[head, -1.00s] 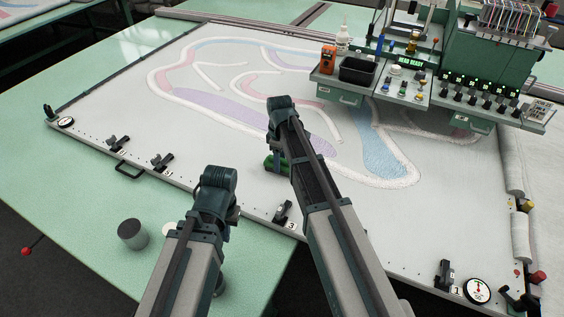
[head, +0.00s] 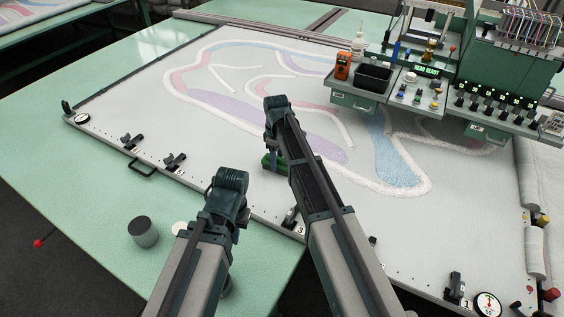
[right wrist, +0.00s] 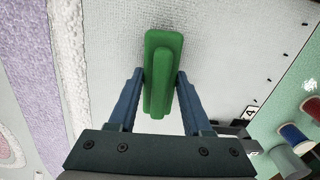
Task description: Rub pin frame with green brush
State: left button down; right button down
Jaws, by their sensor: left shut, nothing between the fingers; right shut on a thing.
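The pin frame (head: 100,103) is a large flat frame with pale cloth stretched over it, patterned with tufted white, pink, purple and blue bands. The green brush (head: 270,163) is over its near part, inside the front edge, and also shows in the right wrist view (right wrist: 163,75). My right gripper (head: 271,150) is shut on the brush, with a blue finger on each side of it in the right wrist view (right wrist: 160,95). I cannot tell whether the brush touches the cloth. My left gripper (head: 236,212) is shut and empty near the front edge, its fingertips mostly hidden.
Clamps (head: 175,162) and a dial (head: 488,304) line the near edge. A grey cylinder (head: 143,232) stands on the green table (head: 60,180).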

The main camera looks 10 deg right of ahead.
jog(key=shift+w+a, duration=0.55)
jog(key=shift+a, duration=0.15)
pick_arm(q)
jog(key=shift+f, duration=0.1)
pick_arm(e)
jog(key=shift+w+a, duration=0.55)
jog(key=shift+a, duration=0.2)
jog(key=shift+w+a, duration=0.5)
jog(key=shift+a, duration=0.25)
jog(key=shift+w+a, duration=1.25)
jog(key=shift+a, duration=0.25)
